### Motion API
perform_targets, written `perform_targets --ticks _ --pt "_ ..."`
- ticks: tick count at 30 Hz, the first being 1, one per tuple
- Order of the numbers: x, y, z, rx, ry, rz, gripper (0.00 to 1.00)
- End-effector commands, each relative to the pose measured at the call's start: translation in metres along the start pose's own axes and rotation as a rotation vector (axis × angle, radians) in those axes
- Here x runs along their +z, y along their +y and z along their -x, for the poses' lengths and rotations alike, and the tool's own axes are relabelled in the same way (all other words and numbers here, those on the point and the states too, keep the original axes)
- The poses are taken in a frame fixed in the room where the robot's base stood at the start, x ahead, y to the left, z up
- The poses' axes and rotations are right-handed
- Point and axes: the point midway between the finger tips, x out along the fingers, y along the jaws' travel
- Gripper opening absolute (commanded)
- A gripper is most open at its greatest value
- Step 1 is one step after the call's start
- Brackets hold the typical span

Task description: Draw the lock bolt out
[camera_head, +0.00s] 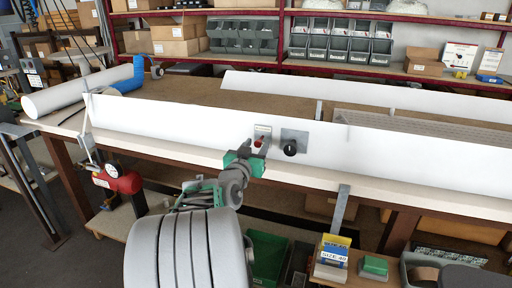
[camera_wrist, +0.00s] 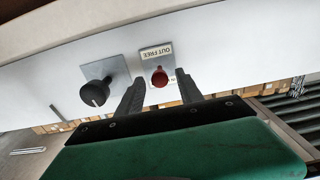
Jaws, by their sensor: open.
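The lock bolt has a red knob (camera_wrist: 159,78) on a small light plate on the white profile (camera_head: 200,122). In the head view the red knob (camera_head: 258,143) shows close to my fingertips. My gripper (camera_wrist: 158,88) is open, with one dark finger on each side of the red knob. I see a gap between knob and fingers, and cannot tell how deep the fingers reach.
A black knob (camera_head: 290,149) on a grey square plate (camera_head: 301,137) sits right beside the bolt; in the wrist view it is left of my fingers. The workbench (camera_head: 420,200) carries the long profile. A red tool (camera_head: 120,181) hangs at the left front edge.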

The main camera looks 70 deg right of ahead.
Motion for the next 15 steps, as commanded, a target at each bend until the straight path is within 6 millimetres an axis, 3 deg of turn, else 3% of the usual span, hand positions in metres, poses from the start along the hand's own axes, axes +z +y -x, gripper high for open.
perform_targets --ticks 10,15 --pt "0.000 -0.002 0.061 -0.005 0.001 0.000 0.43" --pt "0.000 0.000 0.077 -0.001 0.000 0.000 0.43"
